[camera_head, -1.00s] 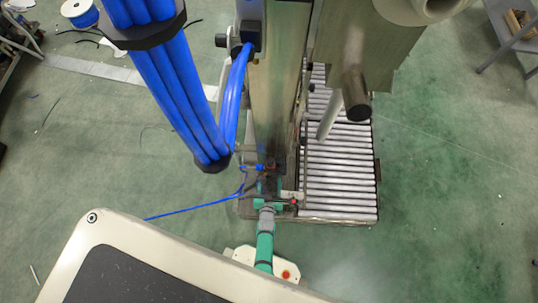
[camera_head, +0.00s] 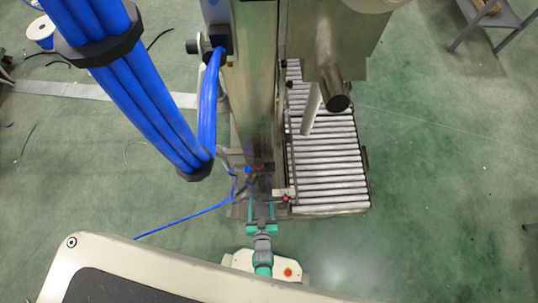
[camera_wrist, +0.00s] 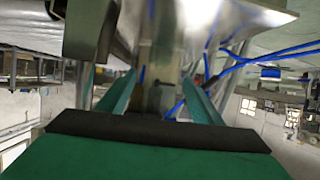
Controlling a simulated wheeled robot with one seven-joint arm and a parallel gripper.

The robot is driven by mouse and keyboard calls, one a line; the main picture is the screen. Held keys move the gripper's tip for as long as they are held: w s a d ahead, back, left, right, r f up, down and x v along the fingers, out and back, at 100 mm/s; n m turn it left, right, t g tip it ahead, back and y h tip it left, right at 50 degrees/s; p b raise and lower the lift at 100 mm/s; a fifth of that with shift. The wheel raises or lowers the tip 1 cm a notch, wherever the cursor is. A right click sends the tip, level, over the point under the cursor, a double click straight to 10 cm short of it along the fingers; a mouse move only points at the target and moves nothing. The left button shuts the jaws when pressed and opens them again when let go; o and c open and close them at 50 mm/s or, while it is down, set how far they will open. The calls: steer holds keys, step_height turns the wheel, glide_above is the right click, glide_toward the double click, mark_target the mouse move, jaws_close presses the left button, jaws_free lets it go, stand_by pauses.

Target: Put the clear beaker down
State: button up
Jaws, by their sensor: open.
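I cannot make out the clear beaker in either view. My gripper (camera_head: 262,209) is low in the middle of the head view, at the foot of a tall metal machine column (camera_head: 255,100). Its two green fingers stand apart, with no held object visible between them. In the wrist view my gripper (camera_wrist: 158,98) shows the fingers spread on both sides of the column, which looks blurred behind them. I cannot tell whether the fingers touch the machine.
A roller conveyor (camera_head: 330,180) lies right of the column. A thick blue cable bundle (camera_head: 140,95) hangs at the left, and a thin blue hose (camera_head: 185,222) runs low. A dark metal pipe (camera_head: 335,90) juts out at upper right. Green floor (camera_head: 440,190) is mostly open on the right.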

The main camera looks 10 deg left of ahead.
steer(key=s+d+r+m+h, duration=0.1)
steer(key=s+d+r, duration=0.2)
steer(key=r, duration=1.1)
steer(key=s+d+r+m+t+h, duration=0.1)
steer(key=s+d+r, duration=0.2)
steer(key=r, duration=1.2)
steer(key=s+d+r+m+t+h, duration=0.1)
steer(key=s+r, duration=0.3)
steer(key=r, duration=1)
steer(key=shift+d+r+h, duration=0.15)
steer(key=shift+d+h, duration=0.25)
steer(key=shift+d, duration=0.5)
